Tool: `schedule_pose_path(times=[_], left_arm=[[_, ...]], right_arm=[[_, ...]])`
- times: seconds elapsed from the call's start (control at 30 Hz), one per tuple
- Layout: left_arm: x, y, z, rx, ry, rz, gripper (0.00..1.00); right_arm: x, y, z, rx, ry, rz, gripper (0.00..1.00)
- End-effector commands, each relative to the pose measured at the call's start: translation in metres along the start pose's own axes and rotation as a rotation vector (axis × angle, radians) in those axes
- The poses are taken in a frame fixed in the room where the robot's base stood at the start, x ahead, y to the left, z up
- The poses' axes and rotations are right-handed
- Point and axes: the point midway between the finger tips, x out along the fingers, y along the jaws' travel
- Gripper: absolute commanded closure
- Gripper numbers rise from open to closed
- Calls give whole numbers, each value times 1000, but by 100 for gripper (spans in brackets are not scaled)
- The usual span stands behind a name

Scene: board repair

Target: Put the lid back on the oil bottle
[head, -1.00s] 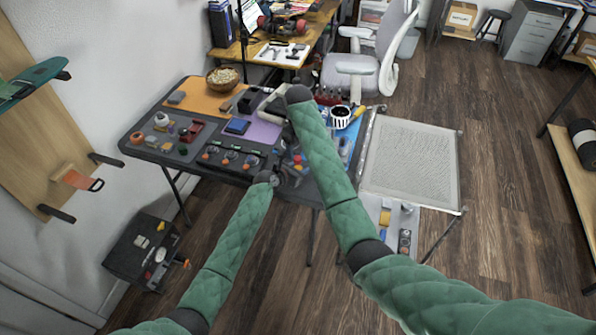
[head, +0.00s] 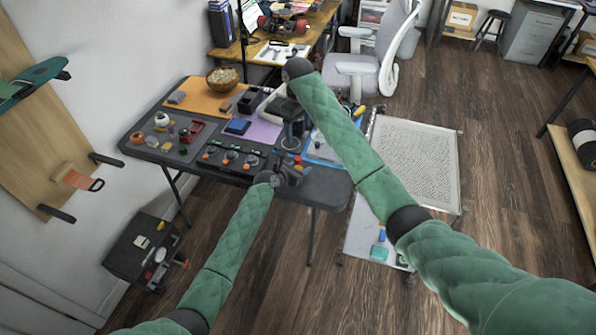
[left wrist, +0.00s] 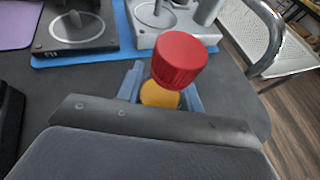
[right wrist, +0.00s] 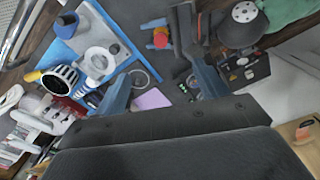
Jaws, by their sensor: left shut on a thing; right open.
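My left gripper (left wrist: 160,95) is shut on the yellow oil bottle (left wrist: 158,96) over the table's front edge; only a little of the bottle shows between the fingers. The red ribbed lid (left wrist: 181,58) is at the bottle's top and looks seated on it, slightly tilted in the left wrist view; whether it is fully tight I cannot tell. The lid is a small red spot in the head view (head: 297,159) and also shows in the right wrist view (right wrist: 160,40). My right gripper (right wrist: 163,85) is open and empty, raised above the table and apart from the lid.
The dark table (head: 325,187) holds a blue mat, a purple mat (head: 262,132), an orange mat (head: 205,97) and a row of knobbed devices (head: 230,157). A striped cup (right wrist: 62,78) stands near the right end. A wheeled cart (head: 412,150) stands beside the table.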

Motion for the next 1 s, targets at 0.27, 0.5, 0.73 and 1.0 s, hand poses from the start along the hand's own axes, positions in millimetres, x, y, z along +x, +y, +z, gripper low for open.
schedule_pose_path(times=[0.27, 0.5, 0.73, 1.0], left_arm=[[0, 0, 0, 0, 0, 0, 100], [0, 0, 0, 0, 0, 0, 100], [0, 0, 0, 0, 0, 0, 44], [0, 0, 0, 0, 0, 0, 38]], right_arm=[[-26, 0, 0, 1, -2, -1, 28], [-30, 0, 1, 2, -3, -1, 28], [-30, 0, 1, 1, -3, -1, 28], [-30, 0, 1, 1, -2, -1, 28]])
